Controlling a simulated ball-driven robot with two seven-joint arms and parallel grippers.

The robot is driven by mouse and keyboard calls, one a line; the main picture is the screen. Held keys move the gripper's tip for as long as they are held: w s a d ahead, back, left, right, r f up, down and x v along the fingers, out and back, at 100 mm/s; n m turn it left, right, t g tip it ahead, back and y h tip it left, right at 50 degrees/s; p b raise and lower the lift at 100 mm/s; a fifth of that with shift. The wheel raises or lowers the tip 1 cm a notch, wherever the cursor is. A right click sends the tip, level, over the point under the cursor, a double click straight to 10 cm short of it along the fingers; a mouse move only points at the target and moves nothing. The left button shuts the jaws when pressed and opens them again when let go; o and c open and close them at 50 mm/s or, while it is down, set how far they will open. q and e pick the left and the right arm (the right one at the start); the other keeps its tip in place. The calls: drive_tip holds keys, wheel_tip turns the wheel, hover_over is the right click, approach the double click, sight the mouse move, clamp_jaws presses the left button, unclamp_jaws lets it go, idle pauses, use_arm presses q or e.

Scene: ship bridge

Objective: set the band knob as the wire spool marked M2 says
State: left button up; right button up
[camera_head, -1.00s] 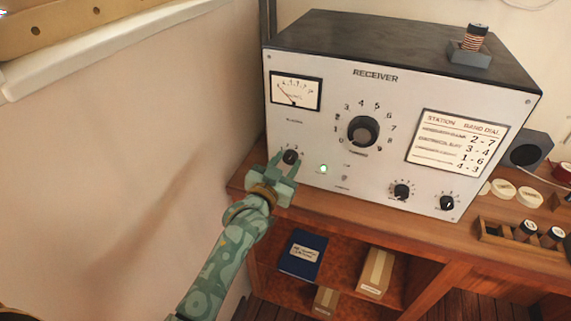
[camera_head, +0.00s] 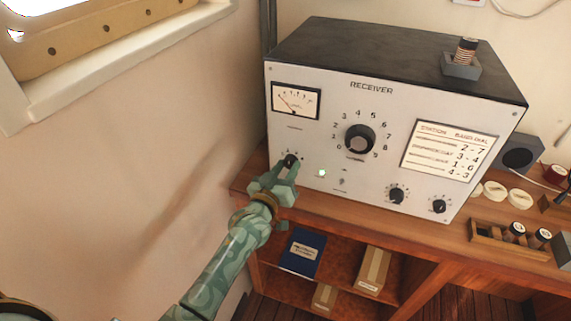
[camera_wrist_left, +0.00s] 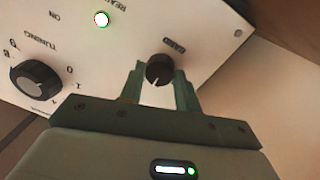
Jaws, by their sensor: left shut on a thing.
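The receiver (camera_head: 325,140) stands on the wooden desk. Its band knob (camera_head: 290,160) is the small black knob at the lower left of the panel; it also shows in the left wrist view (camera_wrist_left: 159,70), labelled BAND. My left gripper (camera_head: 287,170) has its fingers on either side of this knob and is shut on it. A wire spool (camera_head: 467,50) stands upright in a grey holder (camera_head: 461,67) on top of the receiver. I cannot read any mark on it. Two more spools (camera_head: 515,231) (camera_head: 539,238) sit in a wooden rack at the right. My right gripper is not in view.
A card (camera_head: 448,148) on the panel lists stations and band-dial numbers: 2-7, 3-4, 1-6, 4-3. The tuning knob (camera_head: 360,139) is at mid panel. A green lamp (camera_head: 322,173) is lit right of the band knob. The wall is close on the left.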

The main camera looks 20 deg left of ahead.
use_arm(q)
drive_tip(key=shift+n+p, duration=0.75)
drive_tip(key=shift+n, duration=1.15)
drive_tip(key=o, duration=1)
drive_tip(key=shift+c, duration=0.2)
drive_tip(key=shift+s, duration=0.1)
drive_tip(key=s+f+p, duration=0.1)
drive_tip(key=s, duration=1.5)
drive_tip(key=shift+a, duration=0.45)
